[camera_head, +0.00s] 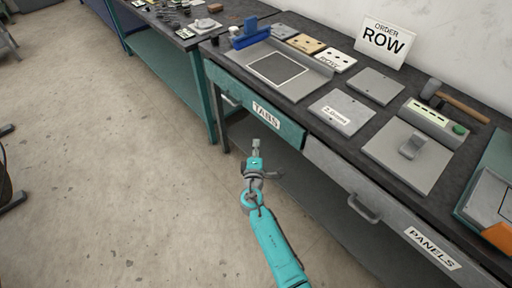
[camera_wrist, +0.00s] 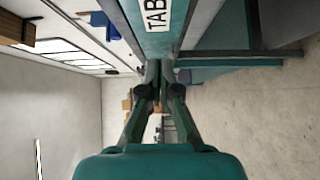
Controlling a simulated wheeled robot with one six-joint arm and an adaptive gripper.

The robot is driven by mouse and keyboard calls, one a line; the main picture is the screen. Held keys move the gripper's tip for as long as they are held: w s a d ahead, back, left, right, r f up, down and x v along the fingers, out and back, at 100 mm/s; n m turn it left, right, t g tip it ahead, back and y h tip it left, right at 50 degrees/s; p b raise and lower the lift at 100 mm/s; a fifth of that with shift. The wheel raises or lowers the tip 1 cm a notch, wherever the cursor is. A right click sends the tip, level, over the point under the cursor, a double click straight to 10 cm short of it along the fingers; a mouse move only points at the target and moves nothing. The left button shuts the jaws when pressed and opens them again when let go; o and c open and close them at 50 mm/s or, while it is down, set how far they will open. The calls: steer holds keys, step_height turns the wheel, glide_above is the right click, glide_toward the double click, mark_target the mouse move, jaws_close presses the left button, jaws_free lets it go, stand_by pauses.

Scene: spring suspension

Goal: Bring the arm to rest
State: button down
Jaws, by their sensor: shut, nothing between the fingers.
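My gripper (camera_head: 256,146) is at the end of my teal arm, in front of the workbench, close to the teal drawer (camera_head: 229,93) labelled TABS. In the wrist view my gripper (camera_wrist: 158,66) has its two fingers together with nothing between them. The TABS drawer front also shows at the top of the wrist view (camera_wrist: 180,42). I cannot tell whether the fingertips touch the drawer.
The workbench (camera_head: 445,203) holds plates, a blue block (camera_head: 249,35), a hammer (camera_head: 462,103) and a sign reading ORDER ROW (camera_head: 384,40). A grey drawer (camera_head: 340,175) labelled PANELS has a protruding handle (camera_head: 363,208). Open floor (camera_head: 120,190) lies to the left.

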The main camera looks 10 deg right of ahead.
steer(key=shift+s, duration=0.35)
steer(key=s+d+f+m+g+y, duration=0.1)
steer(key=s+d+f+m, duration=0.15)
steer(key=s, duration=0.85)
steer(key=s+d+f+m+g+y, duration=0.1)
steer(key=s+d+f, duration=0.25)
steer(key=s, duration=0.65)
steer(key=s+d+f+m+g+y, duration=0.15)
steer(key=s+f, duration=0.25)
steer(key=s, duration=0.7)
steer(key=s+d+r+m, duration=0.1)
steer(key=s+r+m, duration=0.45)
steer(key=s, duration=0.75)
steer(key=s+d+r+m, duration=0.1)
steer(key=s+r+m, duration=0.1)
steer(key=s+r, duration=0.3)
steer(key=s+d+r+m, duration=0.1)
steer(key=s+r+m, duration=0.2)
steer(key=s+r, duration=0.3)
step_height(320, 180, up, 5)
steer(key=shift+f+t, duration=0.15)
steer(key=shift+t, duration=0.2)
